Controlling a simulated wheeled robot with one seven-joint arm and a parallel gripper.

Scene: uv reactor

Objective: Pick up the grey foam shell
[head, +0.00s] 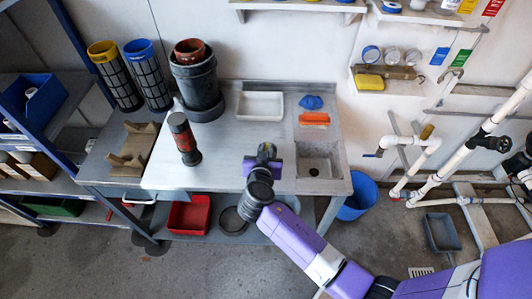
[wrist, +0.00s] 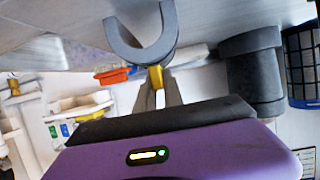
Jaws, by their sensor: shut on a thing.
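The grey foam shell (wrist: 124,49) is a C-shaped half ring in the wrist view. In the head view my gripper (head: 266,155) is over the front middle of the grey worktop (head: 228,160), left of the sink. The shell is small there and mostly hidden by the gripper. I cannot tell whether the shell touches the worktop.
A red-and-black cylinder (head: 184,138) stands to the left. A dark pot (head: 197,88) and white tray (head: 260,105) are behind. The sink (head: 320,160), orange block (head: 314,118) and blue cloth (head: 311,102) are at right. White pipework (head: 420,150) stands farther right. The worktop between cylinder and gripper is clear.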

